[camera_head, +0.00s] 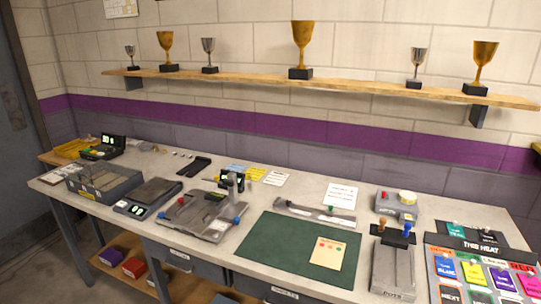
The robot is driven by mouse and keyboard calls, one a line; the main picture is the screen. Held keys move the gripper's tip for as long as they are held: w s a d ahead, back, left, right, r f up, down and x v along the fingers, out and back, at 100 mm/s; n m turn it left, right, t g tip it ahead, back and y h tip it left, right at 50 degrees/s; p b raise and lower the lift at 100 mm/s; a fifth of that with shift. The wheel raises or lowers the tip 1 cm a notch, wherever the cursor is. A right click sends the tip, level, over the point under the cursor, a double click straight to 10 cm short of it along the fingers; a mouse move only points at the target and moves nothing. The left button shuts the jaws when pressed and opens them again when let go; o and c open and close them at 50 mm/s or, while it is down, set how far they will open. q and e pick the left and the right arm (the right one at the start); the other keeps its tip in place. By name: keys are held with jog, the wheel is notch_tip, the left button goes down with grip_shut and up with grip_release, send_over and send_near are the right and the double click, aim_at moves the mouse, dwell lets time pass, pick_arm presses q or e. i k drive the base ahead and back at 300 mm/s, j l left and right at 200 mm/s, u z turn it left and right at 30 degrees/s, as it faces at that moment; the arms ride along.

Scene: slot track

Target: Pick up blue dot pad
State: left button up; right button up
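A grey tray (393,272) marked DOTS lies on the right half of the workbench. Two knob-handled pieces stand at its back end. The right one has a dark blue knob (407,229) and looks like the blue dot pad. The left one has an orange-brown knob (382,225). They stand upright and close together, and their undersides are hidden. Neither of my grippers is in view.
A green mat (275,250) with a tan card (328,252) lies left of the tray. A board of coloured cards (480,272) is close on its right. A grey box with a red button (397,206) stands behind. A trophy shelf (340,84) hangs above.

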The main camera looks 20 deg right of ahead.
aim_at(407, 227)
jog(key=z, duration=1.55)
